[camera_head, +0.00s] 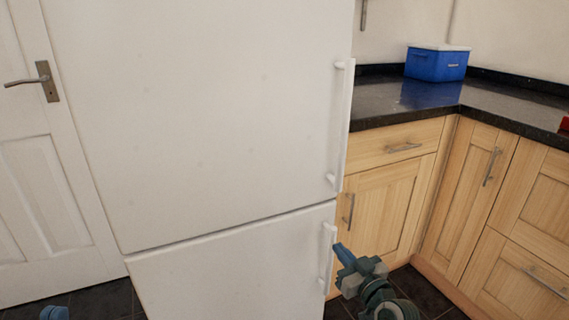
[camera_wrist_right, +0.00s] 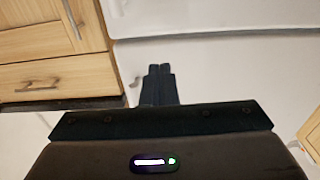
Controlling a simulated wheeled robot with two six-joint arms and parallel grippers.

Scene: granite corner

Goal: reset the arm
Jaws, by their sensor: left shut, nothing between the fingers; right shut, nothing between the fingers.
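My right gripper (camera_head: 343,252) is in the lower right middle of the head view, in front of the fridge-freezer's lower door handle. In the right wrist view its two dark fingers (camera_wrist_right: 160,70) lie side by side, shut, with nothing between them. I cannot tell the exact gap to the fridge-freezer. Only a small blue tip of my left gripper (camera_head: 54,313) shows at the bottom left edge of the head view, low in front of the white door; it is shut and holds nothing visible. The rest of the left arm is out of view.
The white fridge-freezer (camera_head: 200,110) has both doors shut. A white door (camera_head: 45,190) is at the left. Wooden cabinets (camera_head: 385,205) stand at the right under a dark counter (camera_head: 390,105) with a blue box (camera_head: 435,65). Dark floor tiles (camera_head: 420,290) show below.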

